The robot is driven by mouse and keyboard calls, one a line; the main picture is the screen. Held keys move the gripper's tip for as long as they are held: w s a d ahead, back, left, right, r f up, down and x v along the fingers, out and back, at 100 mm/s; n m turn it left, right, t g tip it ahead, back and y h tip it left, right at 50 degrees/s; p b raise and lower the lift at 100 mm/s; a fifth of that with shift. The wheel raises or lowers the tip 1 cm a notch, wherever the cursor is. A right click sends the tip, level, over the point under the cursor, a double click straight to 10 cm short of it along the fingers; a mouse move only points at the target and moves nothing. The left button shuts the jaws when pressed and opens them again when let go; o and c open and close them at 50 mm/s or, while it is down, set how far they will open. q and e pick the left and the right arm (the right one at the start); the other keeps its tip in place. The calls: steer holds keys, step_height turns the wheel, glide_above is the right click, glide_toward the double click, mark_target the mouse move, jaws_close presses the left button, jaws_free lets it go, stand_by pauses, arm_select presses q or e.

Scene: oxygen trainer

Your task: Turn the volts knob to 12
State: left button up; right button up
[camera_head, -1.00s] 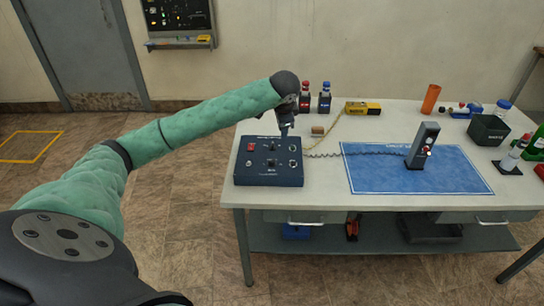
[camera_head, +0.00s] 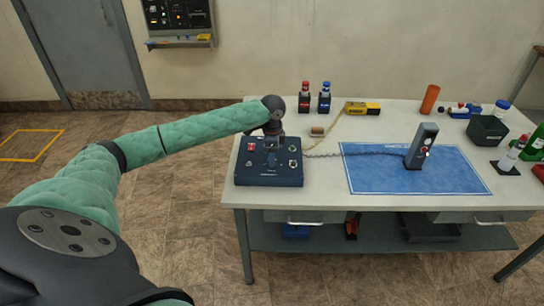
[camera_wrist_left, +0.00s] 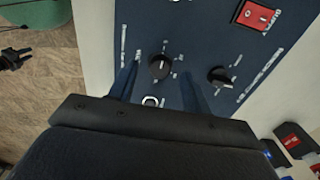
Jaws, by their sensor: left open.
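The dark blue control box (camera_head: 268,179) stands at the left end of the table. Its panel shows in the left wrist view (camera_wrist_left: 190,30), with a black knob (camera_wrist_left: 160,66) with a light pointer mark and a second black knob (camera_wrist_left: 220,77) to its right. My left gripper (camera_wrist_left: 159,72) is open, one finger on each side of the first knob, with gaps showing. Contact and height are unclear. In the head view my left gripper is over the box, mostly hidden by its wrist.
A red switch (camera_wrist_left: 257,15) is on the panel. A coiled cable runs from the box to a dark handheld unit (camera_head: 421,147) on a blue mat (camera_head: 465,182). Red-capped (camera_head: 305,99) and blue-capped (camera_head: 324,99) bottles stand behind. A dark gripper-like shape (camera_wrist_left: 12,58) shows over the floor.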

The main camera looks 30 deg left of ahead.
arm_select(q)
steer(key=shift+f, duration=0.9)
arm_select(e)
steer(key=shift+d+f, duration=0.1)
steer(key=shift+f, duration=0.65)
arm_select(q)
steer(key=c, duration=1)
steer(key=shift+r+m+p, duration=0.1)
steer(key=shift+m+p, duration=0.2)
steer(key=shift+p, duration=0.1)
steer(key=m+p, duration=0.3)
steer(key=m, duration=0.3)
steer(key=shift+p, duration=0.35)
steer(key=m, duration=0.2)
steer(key=shift+m+p, duration=0.3)
steer(key=shift+p, duration=0.1)
steer(key=shift+m, duration=1.2)
arm_select(e)
steer(key=s+d+f, duration=0.2)
steer(key=f, duration=0.3)
steer(key=s+d+f+t, duration=0.1)
steer(key=d+f, duration=0.1)
steer(key=f, duration=0.4)
steer(key=shift+s+f, duration=0.2)
steer(key=shift+s, duration=0.2)
arm_select(q)
steer(key=shift+m, duration=0.3)
arm_select(e)
steer(key=shift+d, duration=0.15)
